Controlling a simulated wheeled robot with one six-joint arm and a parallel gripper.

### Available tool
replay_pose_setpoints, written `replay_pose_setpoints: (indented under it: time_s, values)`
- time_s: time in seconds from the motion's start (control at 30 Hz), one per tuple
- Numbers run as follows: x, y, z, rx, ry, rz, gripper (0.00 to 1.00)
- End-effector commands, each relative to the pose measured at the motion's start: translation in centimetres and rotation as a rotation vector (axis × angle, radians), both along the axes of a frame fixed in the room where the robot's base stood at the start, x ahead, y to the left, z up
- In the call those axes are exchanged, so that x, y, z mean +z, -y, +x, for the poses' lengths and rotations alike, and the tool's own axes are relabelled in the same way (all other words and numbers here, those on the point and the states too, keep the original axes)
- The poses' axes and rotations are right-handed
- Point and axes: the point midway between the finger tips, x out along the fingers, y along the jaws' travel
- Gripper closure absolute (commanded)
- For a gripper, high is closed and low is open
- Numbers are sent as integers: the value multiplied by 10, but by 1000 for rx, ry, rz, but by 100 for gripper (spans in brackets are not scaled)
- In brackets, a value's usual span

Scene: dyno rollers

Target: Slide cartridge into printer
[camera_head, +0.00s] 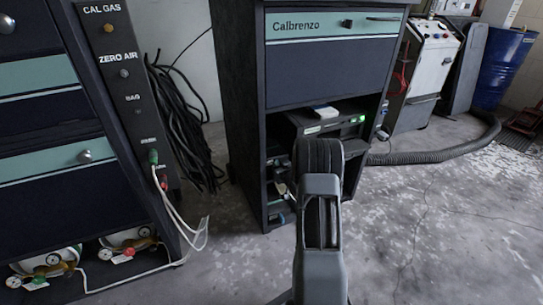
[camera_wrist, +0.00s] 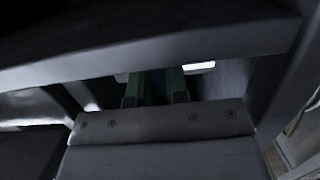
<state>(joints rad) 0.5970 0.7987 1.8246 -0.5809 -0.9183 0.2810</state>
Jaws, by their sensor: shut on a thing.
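The printer (camera_head: 350,125) is a dark box with a lit green light, in the open bay of the Calbrenzo cabinet. My arm covers part of it in the head view, and my gripper is hidden there behind the arm. In the wrist view, my gripper (camera_wrist: 156,87) shows two greenish fingers close together, shut on a dark bluish thing, the cartridge (camera_wrist: 156,86). Only a small part of the cartridge shows in the dim light. Its far end and its position relative to the printer's slot cannot be made out.
The Calbrenzo cabinet (camera_head: 330,70) has a closed drawer above the bay. A grey bar (camera_wrist: 150,50) crosses close above the fingers in the wrist view. A gas cabinet (camera_head: 75,120) and black cables (camera_head: 185,120) are at left. A hose (camera_head: 430,157) lies right; floor there is mostly clear.

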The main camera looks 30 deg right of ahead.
Motion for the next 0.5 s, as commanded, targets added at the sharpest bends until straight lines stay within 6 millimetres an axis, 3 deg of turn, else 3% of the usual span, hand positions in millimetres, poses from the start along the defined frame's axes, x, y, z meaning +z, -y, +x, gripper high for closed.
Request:
replay_pose_setpoints:
  time_s: [0.5]
  values:
    - [4, 0, 0, 0, 4, -2, 100]
